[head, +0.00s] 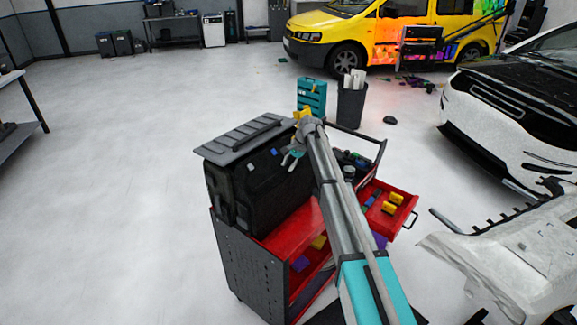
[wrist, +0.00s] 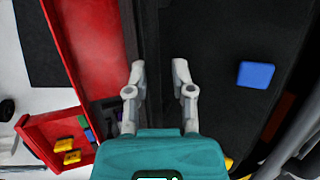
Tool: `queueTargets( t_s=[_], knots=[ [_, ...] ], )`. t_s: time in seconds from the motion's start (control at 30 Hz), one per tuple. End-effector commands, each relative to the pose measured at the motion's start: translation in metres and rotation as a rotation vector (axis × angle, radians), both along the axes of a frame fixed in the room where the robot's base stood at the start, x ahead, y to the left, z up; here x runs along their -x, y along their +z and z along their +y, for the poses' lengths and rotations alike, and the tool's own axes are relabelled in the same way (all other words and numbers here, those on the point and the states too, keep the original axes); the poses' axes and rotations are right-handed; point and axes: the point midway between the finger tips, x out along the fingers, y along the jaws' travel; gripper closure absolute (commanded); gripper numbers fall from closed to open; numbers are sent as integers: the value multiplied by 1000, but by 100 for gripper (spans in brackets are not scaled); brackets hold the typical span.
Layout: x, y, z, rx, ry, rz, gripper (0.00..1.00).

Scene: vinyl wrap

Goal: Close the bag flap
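A black tool bag (head: 262,192) stands on the red and black cart. Its grey ribbed flap (head: 240,139) lies across the top, slightly tilted and jutting past the bag's left side; I cannot tell whether it is fastened. My gripper (head: 291,158) is at the bag's right end, near the flap's right edge. In the wrist view my gripper (wrist: 158,72) has its two grey fingers apart with nothing between them, over a dark edge of the bag (wrist: 218,80). The flap cannot be made out clearly in the wrist view.
The red cart (head: 226,262) has an open drawer (head: 405,205) with yellow items on its right. A blue block (wrist: 256,75) shows on the dark surface. A bin (head: 351,104) and teal case (head: 311,97) stand behind. A white car is at right; the floor at left is clear.

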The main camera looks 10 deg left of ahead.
Motion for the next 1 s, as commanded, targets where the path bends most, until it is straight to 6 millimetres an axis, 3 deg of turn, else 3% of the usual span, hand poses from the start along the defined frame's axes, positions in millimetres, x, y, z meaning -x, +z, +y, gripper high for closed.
queueTargets(
  t_s=[1.0],
  knots=[
    [8,8,-1,2,18,-59,69]
  ],
)
